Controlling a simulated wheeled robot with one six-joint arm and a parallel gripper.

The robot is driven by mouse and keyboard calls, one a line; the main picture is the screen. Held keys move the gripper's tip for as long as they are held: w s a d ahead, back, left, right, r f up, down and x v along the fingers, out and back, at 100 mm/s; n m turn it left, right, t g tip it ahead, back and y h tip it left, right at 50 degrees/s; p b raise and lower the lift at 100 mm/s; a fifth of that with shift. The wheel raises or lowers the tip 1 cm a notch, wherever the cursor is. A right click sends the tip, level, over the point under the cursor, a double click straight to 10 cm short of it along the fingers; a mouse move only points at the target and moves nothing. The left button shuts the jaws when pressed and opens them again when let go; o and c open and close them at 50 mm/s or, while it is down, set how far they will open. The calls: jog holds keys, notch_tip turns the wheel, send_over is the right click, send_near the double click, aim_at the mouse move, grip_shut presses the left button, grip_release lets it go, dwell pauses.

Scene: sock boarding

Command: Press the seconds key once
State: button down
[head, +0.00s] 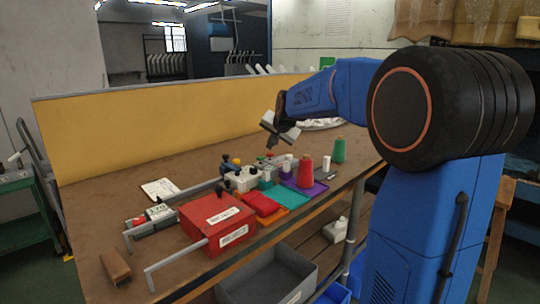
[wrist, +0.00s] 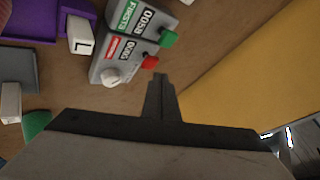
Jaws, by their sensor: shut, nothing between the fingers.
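In the wrist view, a grey two-part counter (wrist: 125,43) lies at the top. One part has a green label reading FIRSTS, a display that looks like 0058 and a green key (wrist: 167,39). The other part has a red label too small to read, its own number display, a red key (wrist: 150,62) and a white knob (wrist: 111,76). My gripper (wrist: 159,78) is shut and empty, its tips just below the red key in the picture. I cannot tell the height gap. In the head view my gripper (head: 272,147) is above the table's far side.
A yellow partition (head: 150,130) runs behind. A white L block (wrist: 80,35) stands left of the counter in the wrist view.

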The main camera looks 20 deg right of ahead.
jog(key=shift+r, duration=2.5)
